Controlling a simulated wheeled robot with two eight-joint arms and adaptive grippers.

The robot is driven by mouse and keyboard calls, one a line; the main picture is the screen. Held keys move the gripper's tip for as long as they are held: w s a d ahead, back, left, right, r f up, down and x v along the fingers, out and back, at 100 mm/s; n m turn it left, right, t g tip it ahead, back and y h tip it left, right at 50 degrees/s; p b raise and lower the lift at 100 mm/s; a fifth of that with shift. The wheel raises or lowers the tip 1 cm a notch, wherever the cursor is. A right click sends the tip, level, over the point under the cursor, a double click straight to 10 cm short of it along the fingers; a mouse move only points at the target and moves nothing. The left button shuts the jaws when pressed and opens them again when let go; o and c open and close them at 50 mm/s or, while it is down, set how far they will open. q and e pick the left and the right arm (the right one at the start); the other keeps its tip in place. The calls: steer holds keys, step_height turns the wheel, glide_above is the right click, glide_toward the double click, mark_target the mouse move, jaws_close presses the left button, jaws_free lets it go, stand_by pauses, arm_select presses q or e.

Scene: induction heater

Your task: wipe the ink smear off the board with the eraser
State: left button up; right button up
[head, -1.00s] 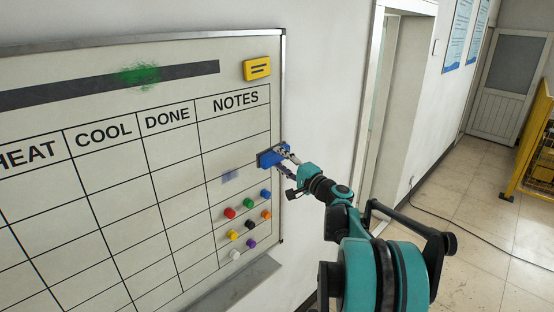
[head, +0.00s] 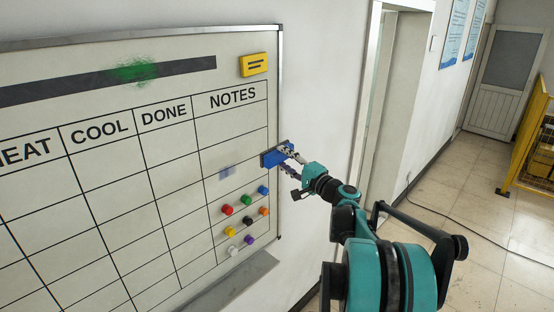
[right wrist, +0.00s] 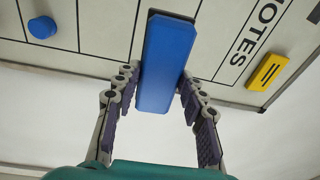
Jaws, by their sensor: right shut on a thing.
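The whiteboard (head: 100,190) hangs on the wall at the left of the head view. A green ink smear (head: 134,71) lies near its top, across a dark bar. My right gripper (head: 287,154) is shut on the blue eraser (head: 272,157), by the board's right edge below NOTES. In the right wrist view the eraser (right wrist: 168,62) is between the two fingers of the gripper (right wrist: 158,78), in front of the board. I cannot tell whether it touches the board. My left gripper is not in view.
A yellow block (head: 254,65) sits at the board's upper right. Several coloured magnets (head: 248,221) are at its lower right, above a grey ledge (head: 225,285). A doorway (head: 392,110) and a yellow guard rail (head: 530,140) are to the right.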

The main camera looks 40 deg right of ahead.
steer(key=shift+a, duration=0.1)
steer(key=a+f+p, duration=0.1)
steer(key=a+f, duration=0.2)
steer(key=a, duration=0.5)
steer(key=a+f+p, duration=0.1)
steer(key=a+f, duration=0.2)
steer(key=a, duration=0.6)
steer(key=shift+w+r+b, duration=0.2)
steer(key=shift+w+b, duration=0.2)
steer(key=shift+w, duration=2.45)
steer(key=shift+w+a, duration=0.15)
steer(key=shift+w, duration=0.85)
